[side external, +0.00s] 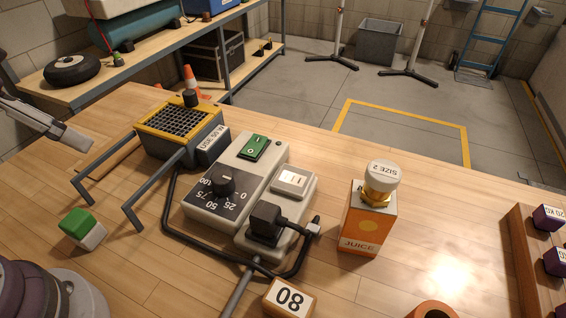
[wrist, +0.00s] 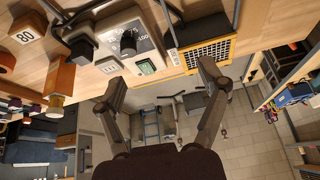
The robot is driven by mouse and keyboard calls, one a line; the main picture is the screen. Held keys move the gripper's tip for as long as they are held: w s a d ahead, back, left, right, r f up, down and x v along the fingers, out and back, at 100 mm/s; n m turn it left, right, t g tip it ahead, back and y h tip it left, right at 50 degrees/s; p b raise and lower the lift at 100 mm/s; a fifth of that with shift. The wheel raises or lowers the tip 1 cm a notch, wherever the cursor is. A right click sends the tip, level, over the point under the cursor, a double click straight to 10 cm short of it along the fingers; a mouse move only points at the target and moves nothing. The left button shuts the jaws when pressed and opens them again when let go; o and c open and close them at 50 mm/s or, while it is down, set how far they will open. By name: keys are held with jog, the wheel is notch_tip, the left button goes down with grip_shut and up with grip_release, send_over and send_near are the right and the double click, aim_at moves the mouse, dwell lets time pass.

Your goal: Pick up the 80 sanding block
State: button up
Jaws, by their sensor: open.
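The 80 sanding block (side external: 290,297) is a tan block with a white label reading 80. It sits on the wooden table at the near edge of the side view, partly cut off by the frame. It also shows at the upper left of the wrist view (wrist: 27,33). My gripper (wrist: 160,76) is open, with its two fingers spread and nothing between them. It is well away from the block. In the side view only a grey part of my gripper or arm shows at the left edge.
A grey control box (side external: 215,205) with a dial, a green switch and a black plug and cord stands beside the block. A juice carton (side external: 367,225) with a gold-and-white cap, a caged heater (side external: 180,125), a green-and-white block (side external: 82,228) and an orange ring (side external: 435,309) are nearby.

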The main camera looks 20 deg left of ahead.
jog(key=w+d+f+m+g+h, duration=0.2)
jog(key=w+d+m, duration=0.1)
jog(key=d+m, duration=0.3)
jog(key=m+g+h, duration=0.2)
jog(key=m+g, duration=0.2)
jog(key=m, duration=0.8)
send_near(288, 298)
jog(key=x, duration=1)
jog(key=shift+d+f, duration=0.1)
jog(key=shift+f, duration=0.2)
jog(key=c, duration=1.3)
